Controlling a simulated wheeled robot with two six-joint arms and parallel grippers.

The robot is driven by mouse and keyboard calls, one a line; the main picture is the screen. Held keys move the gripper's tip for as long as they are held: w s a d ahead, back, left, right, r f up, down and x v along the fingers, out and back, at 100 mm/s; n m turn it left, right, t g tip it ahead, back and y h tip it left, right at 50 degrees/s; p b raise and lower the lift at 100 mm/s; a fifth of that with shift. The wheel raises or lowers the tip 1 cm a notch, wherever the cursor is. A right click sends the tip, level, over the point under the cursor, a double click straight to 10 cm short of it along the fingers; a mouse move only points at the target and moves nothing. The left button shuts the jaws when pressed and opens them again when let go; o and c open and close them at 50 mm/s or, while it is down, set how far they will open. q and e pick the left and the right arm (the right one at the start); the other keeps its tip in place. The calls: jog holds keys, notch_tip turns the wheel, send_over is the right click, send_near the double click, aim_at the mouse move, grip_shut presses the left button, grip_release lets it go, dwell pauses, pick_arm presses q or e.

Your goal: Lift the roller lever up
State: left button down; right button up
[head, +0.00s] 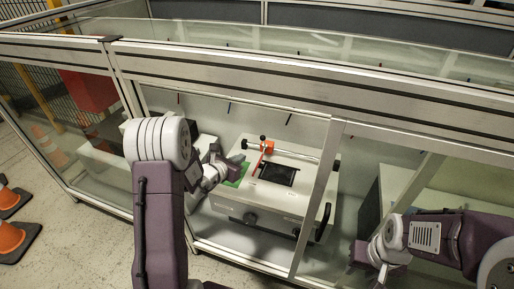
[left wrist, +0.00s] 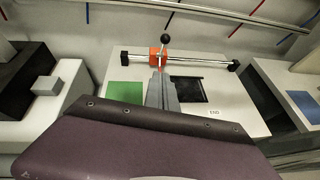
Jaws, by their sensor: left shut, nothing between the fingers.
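The roller lever has an orange block (head: 267,146) on a silver rod (head: 295,154) across the top of a white machine (head: 268,201). In the left wrist view the orange block (left wrist: 155,57) carries a thin stem with a black ball knob (left wrist: 165,38) at its upper end. A red strip (head: 257,165) runs down from the block in the head view. My left gripper (head: 240,160) is shut and empty, just left of the block. In the left wrist view its fingers (left wrist: 160,85) point at the block and partly cover it; contact is unclear. My right gripper (head: 359,255) is far right, its fingers unclear.
A green square (left wrist: 125,92) and a black recess (left wrist: 188,89) lie on the machine top. Traffic cones (head: 10,235) stand at far left.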

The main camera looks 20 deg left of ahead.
pick_arm(q)
jog(key=w+r+b+x, duration=0.1)
jog(key=r+x, duration=0.1)
jog(key=x, duration=1.1)
jog(key=shift+d+r+b, duration=0.2)
jog(key=shift+d+b, duration=0.05)
jog(key=shift+b, duration=0.05)
jog(key=shift+s+r, duration=0.1)
